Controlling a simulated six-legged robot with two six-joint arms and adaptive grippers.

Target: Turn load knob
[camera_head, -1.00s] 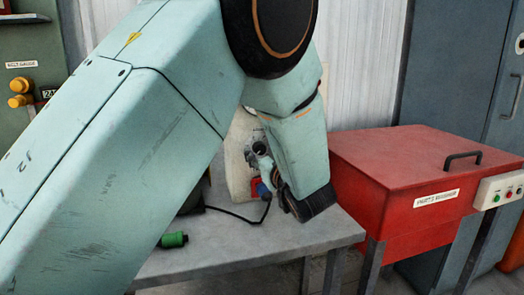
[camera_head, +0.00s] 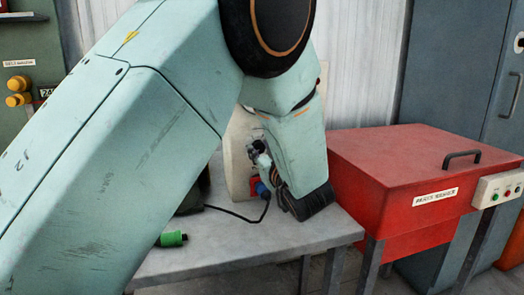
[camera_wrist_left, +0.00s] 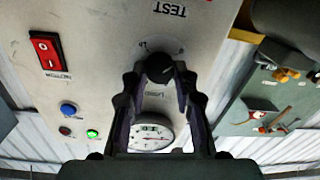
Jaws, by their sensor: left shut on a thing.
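The black load knob (camera_wrist_left: 159,68) is on a pale panel (camera_wrist_left: 90,25) in the left wrist view, with an upside-down label partly visible beside it. My left gripper (camera_wrist_left: 158,80) has its two dark fingers on either side of the knob and is shut on it. In the head view, the left gripper (camera_head: 260,160) is at the front of the pale machine (camera_head: 237,150), and its arm hides much of the machine. The knob cannot be made out clearly there. My right gripper is not in view.
A round gauge (camera_wrist_left: 151,133), red rocker switch (camera_wrist_left: 47,52) and blue button (camera_wrist_left: 68,109) share the panel. A green spool (camera_head: 172,239) lies on the grey table (camera_head: 250,250). A red parts washer (camera_head: 420,165) stands to the right.

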